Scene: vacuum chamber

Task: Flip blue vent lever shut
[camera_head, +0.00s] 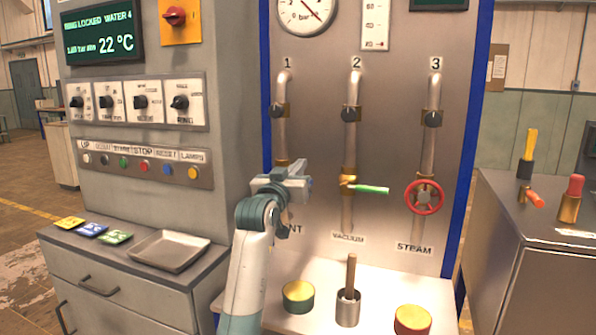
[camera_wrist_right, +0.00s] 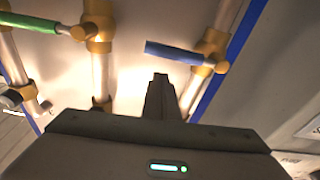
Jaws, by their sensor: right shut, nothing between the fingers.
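The blue vent lever (camera_wrist_right: 175,52) shows in the right wrist view. It sticks out sideways from a brass valve (camera_wrist_right: 212,48) on its pipe, its free end towards the green lever (camera_wrist_right: 28,22). In the head view my right gripper stands in front of pipe 1 and hides the vent valve and most of the lever. My right gripper (camera_head: 296,186) is shut and empty. In the wrist view its fingertips (camera_wrist_right: 159,88) lie just below the blue lever's free end; I cannot tell whether they touch it. My left gripper is not in view.
In the head view the green vacuum lever (camera_head: 371,189) sticks out to the right on pipe 2. A red steam wheel (camera_head: 424,197) is on pipe 3.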

